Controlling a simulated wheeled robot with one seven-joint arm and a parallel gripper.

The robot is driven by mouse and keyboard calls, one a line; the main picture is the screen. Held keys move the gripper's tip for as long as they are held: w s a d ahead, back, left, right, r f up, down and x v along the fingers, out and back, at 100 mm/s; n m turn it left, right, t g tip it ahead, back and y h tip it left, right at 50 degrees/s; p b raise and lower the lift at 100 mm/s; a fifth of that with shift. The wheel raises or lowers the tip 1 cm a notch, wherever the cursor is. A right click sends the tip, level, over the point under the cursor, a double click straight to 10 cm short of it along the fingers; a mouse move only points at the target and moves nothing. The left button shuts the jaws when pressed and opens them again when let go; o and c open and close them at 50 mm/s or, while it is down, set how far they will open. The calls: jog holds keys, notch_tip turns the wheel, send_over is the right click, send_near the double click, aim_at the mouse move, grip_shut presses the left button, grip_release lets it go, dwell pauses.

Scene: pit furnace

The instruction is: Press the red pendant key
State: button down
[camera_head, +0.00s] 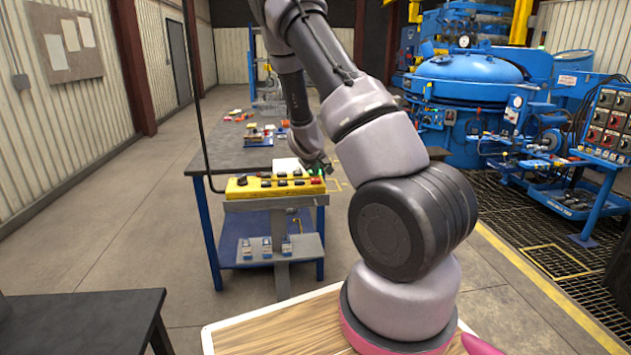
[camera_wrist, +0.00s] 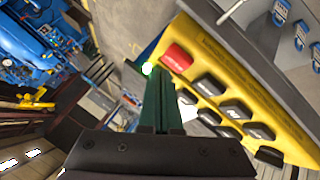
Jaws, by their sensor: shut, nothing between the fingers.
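The yellow pendant (camera_head: 240,188) lies on a small grey stand, with several dark keys and one red key (camera_head: 316,181) at its right end. In the wrist view the red key (camera_wrist: 177,57) sits at the upper end of the yellow pendant face (camera_wrist: 215,62), beside a row of black keys. My gripper (camera_head: 319,168) is at the pendant's right end, close above the red key. In the wrist view its dark green fingers (camera_wrist: 157,80) are together and empty, with the tips just left of the red key. I cannot tell whether they touch it. A green light glows by the tips.
A dark workbench (camera_head: 215,160) with blue legs and scattered small items stands behind the pendant. A grey shelf (camera_head: 262,252) with several small blue devices is below it. A blue furnace vessel (camera_head: 465,85) and a control panel (camera_head: 608,120) stand at right.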

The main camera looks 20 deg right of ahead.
aim_at(316, 181)
dwell(0.6)
jog(key=shift+f, duration=0.4)
jog(key=shift+f, duration=0.45)
dwell(0.5)
jog(key=shift+r, duration=0.85)
jog(key=shift+r, duration=2.55)
